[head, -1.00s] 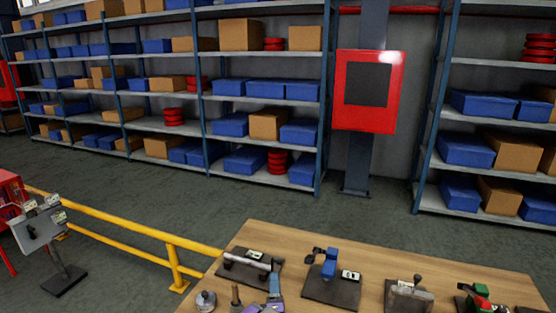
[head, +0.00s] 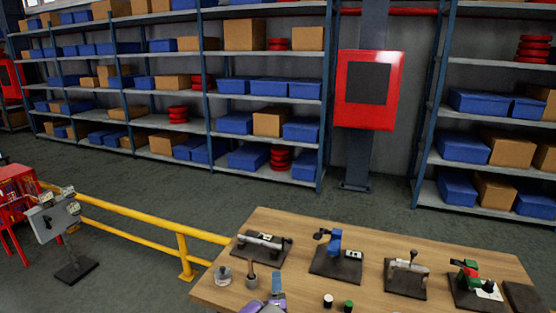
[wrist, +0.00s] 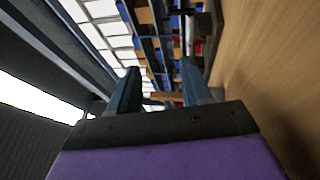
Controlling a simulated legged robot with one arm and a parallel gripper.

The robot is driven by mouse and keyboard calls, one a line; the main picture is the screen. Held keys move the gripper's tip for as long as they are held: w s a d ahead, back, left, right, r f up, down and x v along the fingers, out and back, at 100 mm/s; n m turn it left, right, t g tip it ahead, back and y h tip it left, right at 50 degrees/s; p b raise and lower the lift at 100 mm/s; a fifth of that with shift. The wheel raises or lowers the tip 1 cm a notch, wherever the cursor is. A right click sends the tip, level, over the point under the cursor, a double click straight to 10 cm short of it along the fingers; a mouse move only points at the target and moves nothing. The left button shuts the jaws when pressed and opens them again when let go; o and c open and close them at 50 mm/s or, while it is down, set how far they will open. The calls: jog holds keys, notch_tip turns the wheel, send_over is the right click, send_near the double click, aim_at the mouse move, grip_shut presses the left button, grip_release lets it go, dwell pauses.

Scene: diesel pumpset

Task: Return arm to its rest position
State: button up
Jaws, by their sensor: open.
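My gripper (wrist: 158,78) shows in the wrist view as two blue-grey fingers standing apart on a dark mount with a purple body behind. It is open, and I see nothing held between the fingers. The wrist view is turned on its side, with the wooden table surface running down its right side. In the head view, a small purple and blue part of my arm shows at the bottom edge, over the near left part of the table (head: 225,297). The rest of my arm is out of view.
The table carries a metal fixture (head: 262,243), a blue fixture (head: 334,245), a lever fixture (head: 407,265) and a green-red fixture (head: 468,275). A yellow rail (head: 135,226) stands left. Shelves (head: 205,110) and a red cabinet (head: 367,88) stand behind, across open floor.

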jog(key=shift+w+d+r+m+g+h, duration=0.15)
jog(key=shift+w+d+m+g+h, duration=0.1)
jog(key=shift+w+d+m, duration=0.25)
jog(key=shift+w+d+r+m+g+h, duration=0.15)
jog(key=shift+d+m+h, duration=0.15)
jog(key=shift+d, duration=0.25)
jog(key=s+d+r+m+g+h, duration=0.1)
jog(key=s+d+r+m+g, duration=0.5)
jog(key=s+d+m+g, duration=0.35)
jog(key=s+d+r+m+g, duration=0.1)
jog(key=s+r+m+g, duration=0.1)
jog(key=s, duration=1.1)
jog(key=s+d+r+m+g+y, duration=0.1)
jog(key=s+r+m+g, duration=0.2)
jog(key=s, duration=1.1)
jog(key=s+d+r+m+g, duration=0.1)
jog(key=s+r+m+g, duration=0.2)
jog(key=s, duration=1.1)
jog(key=r+g, duration=0.1)
jog(key=g, duration=0.2)
jog(key=shift+r, duration=0.4)
jog(key=shift+d+g+y, duration=0.1)
jog(key=shift+g+y, duration=0.15)
